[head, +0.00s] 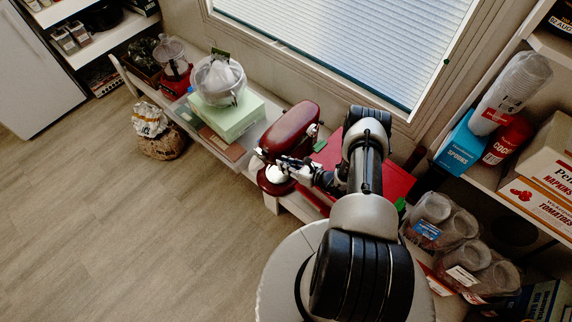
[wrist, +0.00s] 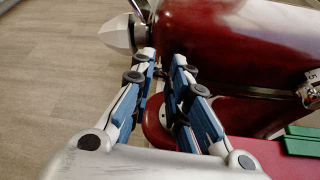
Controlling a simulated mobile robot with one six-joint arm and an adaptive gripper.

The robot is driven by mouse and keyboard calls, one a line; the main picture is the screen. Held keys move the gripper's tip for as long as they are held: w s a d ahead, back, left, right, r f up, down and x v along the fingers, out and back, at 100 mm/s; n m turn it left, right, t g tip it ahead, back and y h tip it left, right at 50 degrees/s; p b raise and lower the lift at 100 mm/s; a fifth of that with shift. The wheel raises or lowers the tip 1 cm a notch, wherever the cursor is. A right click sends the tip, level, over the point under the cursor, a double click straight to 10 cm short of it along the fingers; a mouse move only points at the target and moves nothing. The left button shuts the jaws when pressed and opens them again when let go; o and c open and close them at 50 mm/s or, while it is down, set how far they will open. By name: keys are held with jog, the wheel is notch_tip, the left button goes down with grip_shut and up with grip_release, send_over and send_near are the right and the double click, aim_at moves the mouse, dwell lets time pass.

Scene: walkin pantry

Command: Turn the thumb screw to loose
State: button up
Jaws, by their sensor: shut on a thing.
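A dark red stand mixer (head: 291,128) stands on the low shelf under the window, and its glossy head (wrist: 240,45) fills the upper right of the wrist view. My gripper (head: 284,163) is at the mixer's near side. In the wrist view, my gripper (wrist: 164,62) has its two blue-padded fingers close together against the front of the head, shut on a small part there. That part is the thumb screw by its place, but the fingertips hide almost all of it. Its turn position cannot be told.
A red panel (head: 395,182) lies at right. Shelves with cups (head: 512,88) stand far right.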

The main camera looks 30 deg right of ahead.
grip_shut()
jog(key=n+t+h, duration=0.1)
jog(key=n+h, duration=0.1)
jog(key=n, duration=0.2)
jog(key=a+n+t+h, duration=0.1)
jog(key=n+t+h, duration=0.1)
jog(key=n, duration=0.2)
jog(key=f+n+t+h, duration=0.1)
jog(key=n+h, duration=0.1)
jog(key=n, duration=0.3)
jog(key=shift+s+a+t, duration=0.2)
jog(key=shift+s+t, duration=0.1)
jog(key=shift+t, duration=0.1)
dwell(0.4)
jog(key=shift+n, duration=0.3)
jog(key=o, duration=0.7)
grip_release()
